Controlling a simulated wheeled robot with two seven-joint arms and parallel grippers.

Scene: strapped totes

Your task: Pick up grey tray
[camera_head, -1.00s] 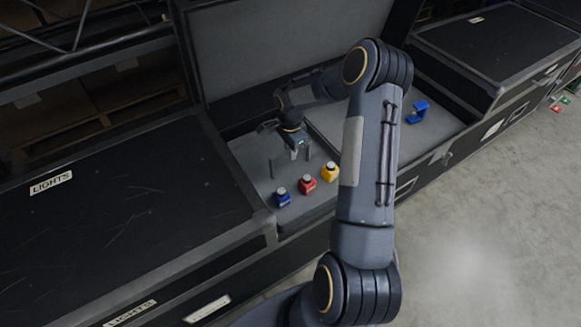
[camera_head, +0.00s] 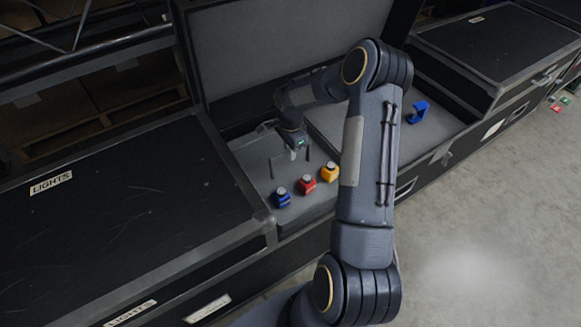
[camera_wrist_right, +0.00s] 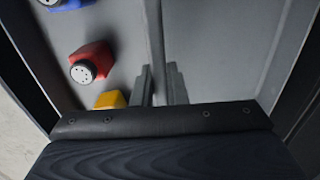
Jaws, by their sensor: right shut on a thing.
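The grey tray (camera_head: 248,158) lies in the open case, in its left part. A blue (camera_head: 282,197), a red (camera_head: 306,185) and a yellow (camera_head: 329,172) small object stand in a row along its near side. My right gripper (camera_head: 293,157) reaches down over the tray, behind the row. In the right wrist view its fingers (camera_wrist_right: 160,88) are shut at a thin upright edge running beside the tray's grey floor (camera_wrist_right: 122,30). The exact grip is partly hidden. My left gripper is not in view.
A blue bracket-like piece (camera_head: 418,111) lies in the right part of the case. The case's raised lid (camera_head: 285,40) stands behind. Closed black cases (camera_head: 110,215) flank it on both sides. My right arm hides the middle of the case.

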